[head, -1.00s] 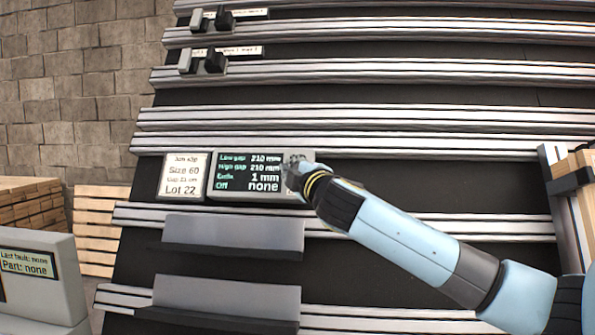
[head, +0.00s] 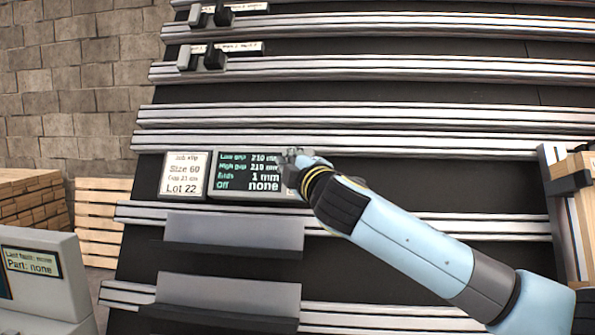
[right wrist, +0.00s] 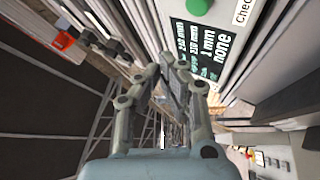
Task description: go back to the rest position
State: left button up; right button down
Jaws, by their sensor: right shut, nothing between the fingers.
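My right gripper (head: 292,160) is in front of the right edge of the dark display panel (head: 232,174) in the head view. My blue right arm comes in from the lower right. In the right wrist view the right gripper (right wrist: 174,75) has its fingers together with nothing between them. The display (right wrist: 202,48) shows there beside the fingers, with a green button (right wrist: 198,6) at its end. In the head view the gripper hides part of the panel's right end. I cannot tell whether it touches the panel. My left gripper is not in view.
A white job card (head: 184,175) is left of the display. Metal rails (head: 400,145) run across the gantry. Two grey blocks (head: 232,234) sit below. A grey console (head: 45,270) stands at lower left, near wooden pallets (head: 100,222). A wooden stack (head: 580,200) is at right.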

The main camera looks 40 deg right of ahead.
dwell(0.5)
jog(key=s+a+f+m+g+y, duration=0.1)
jog(key=s+a+f+m+g, duration=0.3)
jog(key=s+f, duration=0.45)
jog(key=s+a+f+m+g+y, duration=0.1)
jog(key=s+a+f+m+g, duration=0.4)
jog(key=f, duration=0.6)
jog(key=s+a+f+m+g+y, duration=0.1)
jog(key=s+a+f+g+y, duration=0.2)
jog(key=s, duration=0.6)
jog(key=s+a+f+m+g+y, duration=0.1)
jog(key=s+a+f+g+y, duration=0.1)
jog(key=s+a+f, duration=0.5)
jog(key=s+d+f+g+b, duration=0.1)
jog(key=f+b, duration=0.1)
jog(key=f, duration=0.8)
jog(key=s+d+f+b, duration=0.1)
jog(key=s+f+b, duration=0.15)
jog(key=f, duration=0.85)
jog(key=s+d+f+g+b, duration=0.1)
jog(key=d+f+b, duration=0.15)
jog(key=f, duration=0.75)
jog(key=s+f+g+b, duration=0.1)
jog(key=s+f+b, duration=0.4)
jog(key=s+f, duration=1.3)
notch_tip(320, 180, down, 4)
jog(key=shift+r+b, duration=0.2)
jog(key=shift+b, duration=0.1)
